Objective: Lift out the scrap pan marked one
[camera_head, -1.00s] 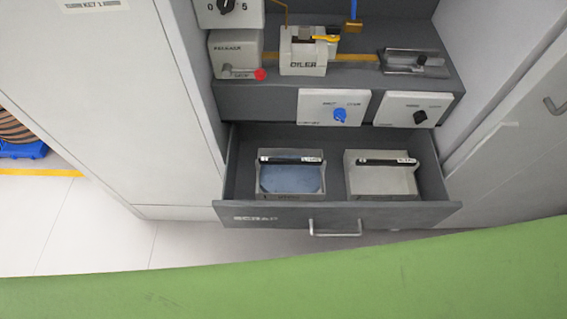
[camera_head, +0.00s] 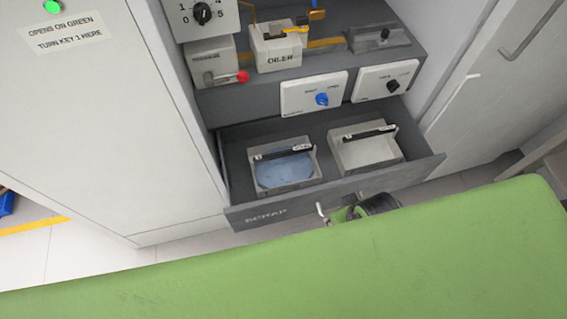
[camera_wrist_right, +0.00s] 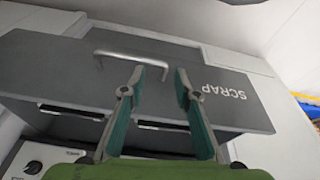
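The scrap drawer (camera_head: 415,172) stands open, with SCRAP on its front. In it sit two pans side by side, each with a dark bar handle across the top: a left pan (camera_head: 270,181) with a blue inside and a right pan (camera_head: 362,152) with a pale inside. Their markings are too small to read. My right gripper shows partly in the head view, low in front of the drawer beside its pull handle (camera_head: 321,212). In the right wrist view my right gripper (camera_wrist_right: 160,75) is open and empty, facing the drawer front near the handle (camera_wrist_right: 130,58). My left gripper is out of view.
Above the drawer are two white panels with a blue knob (camera_head: 322,99) and a black knob (camera_head: 393,86). An oiler (camera_head: 277,50) and a red-knobbed box (camera_head: 212,66) stand on the shelf. A tall cabinet (camera_head: 100,120) is at left. My green body fills the bottom.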

